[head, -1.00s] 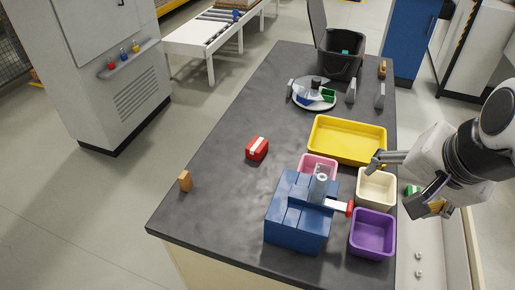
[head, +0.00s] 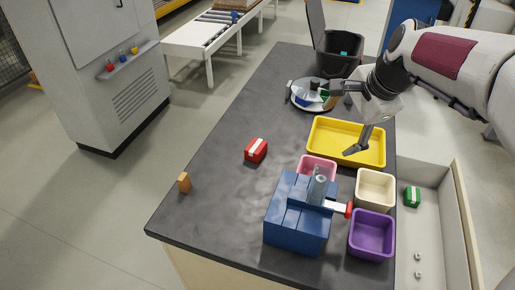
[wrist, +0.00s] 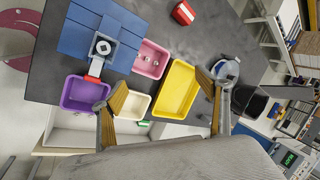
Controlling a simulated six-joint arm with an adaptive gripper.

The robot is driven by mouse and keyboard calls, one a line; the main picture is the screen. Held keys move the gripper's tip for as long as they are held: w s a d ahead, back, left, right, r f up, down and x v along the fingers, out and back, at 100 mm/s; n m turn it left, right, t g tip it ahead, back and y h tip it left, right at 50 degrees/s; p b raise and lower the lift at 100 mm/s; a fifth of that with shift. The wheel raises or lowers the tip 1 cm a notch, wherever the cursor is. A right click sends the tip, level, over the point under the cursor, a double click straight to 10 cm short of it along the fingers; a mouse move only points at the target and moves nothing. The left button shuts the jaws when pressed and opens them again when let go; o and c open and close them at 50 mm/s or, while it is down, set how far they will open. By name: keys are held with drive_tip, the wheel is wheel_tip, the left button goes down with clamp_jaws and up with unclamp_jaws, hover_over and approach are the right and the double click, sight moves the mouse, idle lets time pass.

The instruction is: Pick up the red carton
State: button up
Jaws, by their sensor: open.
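The red carton (head: 256,150) with a white stripe lies on the open middle of the dark bench in the head view. In the wrist view it shows near the top (wrist: 183,13). My gripper (head: 345,118) is open and empty above the yellow tray (head: 372,158), to the right of the carton and well apart from it. Its two fingers (wrist: 160,105) spread wide in the wrist view, with nothing between them but the yellow and cream bins below.
A blue machine (head: 290,235) stands at the front, beside pink (head: 318,160), cream (head: 376,203) and purple (head: 372,255) bins. A round plate (head: 298,103) with items and a black bin (head: 342,68) are behind. An orange block (head: 184,182) is at left. Bench around the carton is clear.

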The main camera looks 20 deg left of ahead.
drive_tip(key=w+a+f+m+g+y, duration=0.1)
drive_tip(key=w+a+f+m, duration=0.3)
drive_tip(key=w+a+f, duration=0.7)
drive_tip(key=m+g+y, duration=0.1)
drive_tip(key=m, duration=0.3)
approach(257, 146)
drive_tip(key=x, duration=0.2)
drive_tip(key=shift+a+f, duration=0.25)
drive_tip(key=shift+f, duration=0.15)
drive_tip(key=shift+f, duration=0.1)
drive_tip(key=shift+x, duration=1.25)
drive_tip(key=shift+a, duration=0.1)
drive_tip(key=shift+x, duration=2.55)
drive_tip(key=c, duration=1.2)
